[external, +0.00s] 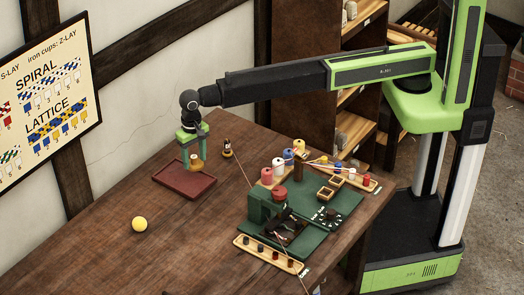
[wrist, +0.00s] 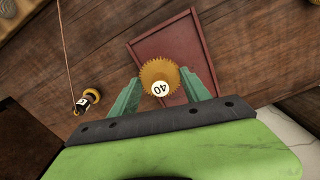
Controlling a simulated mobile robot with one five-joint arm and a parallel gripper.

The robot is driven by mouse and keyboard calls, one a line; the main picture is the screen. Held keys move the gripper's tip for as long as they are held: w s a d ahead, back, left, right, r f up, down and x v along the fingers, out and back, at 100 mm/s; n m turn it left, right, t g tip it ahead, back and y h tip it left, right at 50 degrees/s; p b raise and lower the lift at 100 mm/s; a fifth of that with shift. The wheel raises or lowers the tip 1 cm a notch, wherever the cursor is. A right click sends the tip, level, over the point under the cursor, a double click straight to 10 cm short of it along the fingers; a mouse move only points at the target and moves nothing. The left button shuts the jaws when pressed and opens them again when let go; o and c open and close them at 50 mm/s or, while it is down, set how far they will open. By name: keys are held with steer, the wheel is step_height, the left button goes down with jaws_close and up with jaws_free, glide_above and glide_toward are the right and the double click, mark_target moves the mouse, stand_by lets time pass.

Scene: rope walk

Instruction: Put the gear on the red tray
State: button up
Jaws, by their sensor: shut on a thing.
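The gear (wrist: 160,72) is brass-coloured and toothed, with a white centre marked 40. My gripper (wrist: 161,84) is shut on it, one green finger on each side. In the external view my gripper (external: 194,160) points down at the far left of the table, with the gear (external: 196,164) between its fingers. The red tray (external: 176,181) lies flat on the table beneath it. In the wrist view the tray (wrist: 204,45) shows behind the gear, which overlaps its lower left part. I cannot tell whether the gear touches the tray.
A small dark bottle-like object (external: 227,148) stands right of the tray, near a taut cord. A green machine base (external: 335,222) with spools and strips of pegs fills the right. Bare wood surrounds the tray.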

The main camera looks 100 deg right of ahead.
mark_target(195, 161)
steer(key=shift+f+b, duration=2.3)
steer(key=o, duration=1.7)
step_height(195, 161, up, 13)
steer(key=p, duration=1.3)
steer(key=s+d+n, duration=0.4)
steer(key=s+d, duration=0.1)
steer(key=s, duration=0.6)
steer(key=s+d+n, duration=0.3)
steer(key=s+d, duration=0.2)
steer(key=s, duration=0.6)
steer(key=s+d+n, duration=0.4)
steer(key=s+d, duration=0.2)
steer(key=s, duration=0.4)
steer(key=shift+s+f+n, duration=0.15)
steer(key=shift+s+n, duration=0.15)
steer(key=shift+s, duration=0.1)
